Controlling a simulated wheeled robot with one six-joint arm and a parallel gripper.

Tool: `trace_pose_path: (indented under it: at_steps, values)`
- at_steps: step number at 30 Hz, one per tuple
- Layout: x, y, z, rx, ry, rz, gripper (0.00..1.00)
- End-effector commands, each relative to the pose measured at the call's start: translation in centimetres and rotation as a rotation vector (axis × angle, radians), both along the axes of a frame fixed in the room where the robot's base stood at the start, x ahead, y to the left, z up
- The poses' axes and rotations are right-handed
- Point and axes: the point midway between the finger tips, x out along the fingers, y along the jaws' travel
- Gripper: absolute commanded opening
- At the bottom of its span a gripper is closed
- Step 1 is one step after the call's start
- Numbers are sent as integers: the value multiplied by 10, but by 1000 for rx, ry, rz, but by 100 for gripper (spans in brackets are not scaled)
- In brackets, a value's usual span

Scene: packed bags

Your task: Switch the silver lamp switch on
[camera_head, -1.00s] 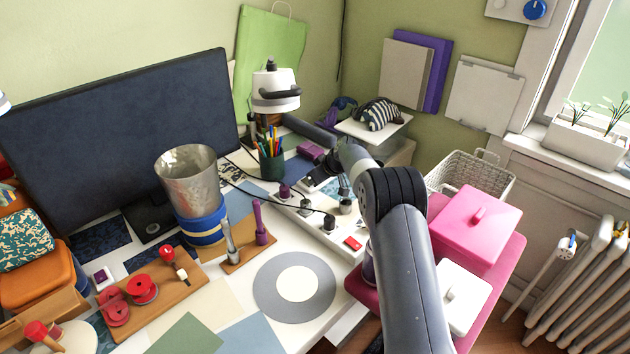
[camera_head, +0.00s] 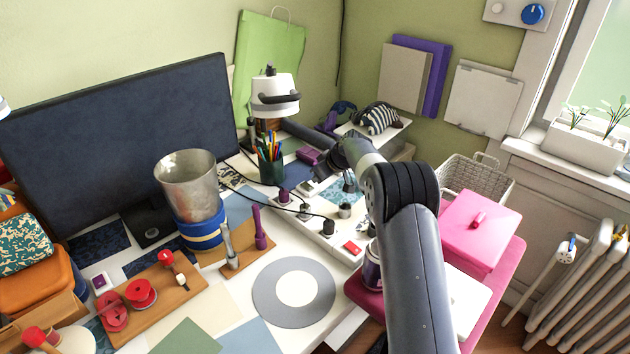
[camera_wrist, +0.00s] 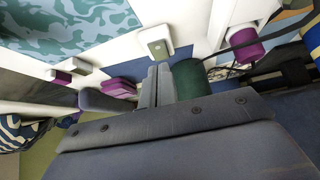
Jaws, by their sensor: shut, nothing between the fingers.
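The silver lamp switch looks like a small pale box (camera_head: 307,184) with a rocker, lying on the desk behind the power strip in the head view. In the wrist view the pale box (camera_wrist: 157,45) lies just beyond my fingertips, with a greyish rocker on its top. Whether the rocker is on or off I cannot tell. My gripper (camera_wrist: 160,70) is shut and empty, with its fingertips near the box and a visible gap in the picture. In the head view my gripper (camera_head: 349,182) hangs over the desk, right of the box, partly hidden by my arm.
A power strip (camera_head: 328,240) with several plugs and a red switch lies in front. A green pen cup (camera_head: 271,171) stands left of the box, a purple block (camera_head: 309,156) behind it. A patterned mat (camera_wrist: 70,28) lies beside it. Cables cross the desk.

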Motion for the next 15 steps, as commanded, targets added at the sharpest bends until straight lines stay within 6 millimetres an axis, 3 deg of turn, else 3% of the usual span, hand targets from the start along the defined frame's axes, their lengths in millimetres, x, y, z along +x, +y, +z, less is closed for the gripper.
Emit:
trace_pose_path:
  at_steps: [6,15]
  values:
    - [-18,-19,34,1,-2,-2,0]
    - [-33,-34,60,0,0,-1,0]
